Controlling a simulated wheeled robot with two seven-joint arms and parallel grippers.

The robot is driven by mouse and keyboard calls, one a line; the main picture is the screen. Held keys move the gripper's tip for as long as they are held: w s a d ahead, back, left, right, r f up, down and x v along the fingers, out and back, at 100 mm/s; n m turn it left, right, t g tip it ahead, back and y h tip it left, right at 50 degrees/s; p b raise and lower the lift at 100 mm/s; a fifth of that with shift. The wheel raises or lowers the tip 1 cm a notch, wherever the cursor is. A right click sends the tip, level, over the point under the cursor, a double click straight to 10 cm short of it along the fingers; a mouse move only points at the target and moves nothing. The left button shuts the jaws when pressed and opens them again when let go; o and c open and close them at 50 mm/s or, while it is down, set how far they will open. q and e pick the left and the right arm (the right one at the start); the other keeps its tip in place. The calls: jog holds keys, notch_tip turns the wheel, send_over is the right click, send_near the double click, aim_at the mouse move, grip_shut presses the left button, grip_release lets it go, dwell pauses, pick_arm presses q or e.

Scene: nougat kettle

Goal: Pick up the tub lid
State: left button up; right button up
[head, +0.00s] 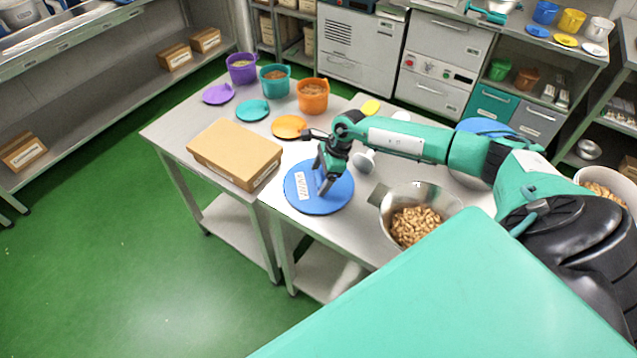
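A round blue lid (304,202) with a white label lies flat at the left end of the front steel table. My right gripper (324,187) points down over the middle of this lid, with its fingertips at or just above the surface. I cannot tell whether the fingers touch it or are open or shut. Part of the lid is hidden behind the fingers. A second blue round thing (484,126) shows partly behind my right arm. My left gripper is not in view.
A cardboard box (232,152) sits left of the lid. Purple (241,68), teal (274,78) and orange (313,96) tubs stand behind, with small lids before them. A metal bowl of nuts (416,222) stands to the right.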

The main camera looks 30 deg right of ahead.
jog(key=c, duration=0.8)
jog(key=shift+o, duration=0.2)
jog(key=shift+r, duration=0.1)
